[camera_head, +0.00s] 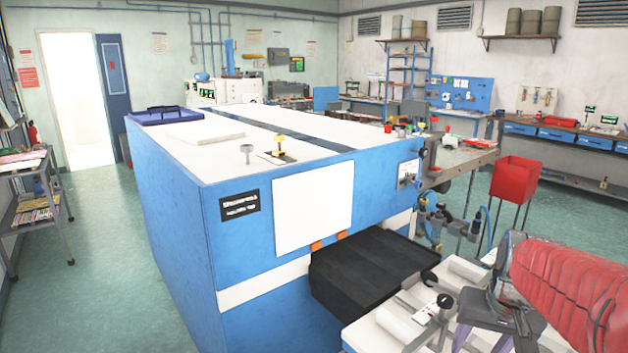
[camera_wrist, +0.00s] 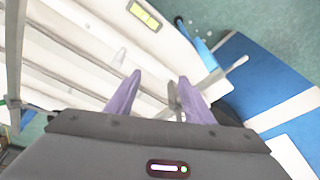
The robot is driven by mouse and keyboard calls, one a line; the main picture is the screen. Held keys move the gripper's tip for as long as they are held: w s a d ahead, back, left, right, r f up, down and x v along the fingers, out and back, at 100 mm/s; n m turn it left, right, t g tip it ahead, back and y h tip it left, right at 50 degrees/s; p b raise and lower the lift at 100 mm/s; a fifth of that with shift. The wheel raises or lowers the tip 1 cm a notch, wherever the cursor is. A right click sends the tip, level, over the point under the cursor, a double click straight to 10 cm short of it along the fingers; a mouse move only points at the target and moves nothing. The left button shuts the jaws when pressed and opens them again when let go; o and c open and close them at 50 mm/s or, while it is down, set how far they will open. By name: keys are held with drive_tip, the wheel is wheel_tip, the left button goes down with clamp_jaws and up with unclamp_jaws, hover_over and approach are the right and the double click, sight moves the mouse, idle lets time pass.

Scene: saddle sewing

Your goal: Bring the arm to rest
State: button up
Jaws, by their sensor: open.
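My gripper (camera_head: 482,343) is at the lower right of the head view, at the end of my red-sleeved arm, low over a white work surface (camera_head: 375,335). In the wrist view my gripper (camera_wrist: 160,76) shows two purple fingers spread apart with nothing held between them. Below them lie the white surface and a thin grey bar (camera_wrist: 173,97). I cannot tell the exact height of the fingers above these parts.
A large blue machine (camera_head: 170,205) fills the middle, with a black belt or tray (camera_head: 365,270) projecting from its front. A red bin (camera_head: 515,180) stands on thin legs behind my arm. Open green floor (camera_head: 95,290) lies left of the machine.

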drive_tip(key=s+a+r+n+t, duration=0.2)
drive_tip(key=s+a+n, duration=0.2)
drive_tip(key=s+a, duration=0.9)
drive_tip(key=shift+s+a+r+t+y, duration=0.2)
drive_tip(key=shift+a+r+t+y, duration=0.1)
drive_tip(key=shift+a, duration=0.9)
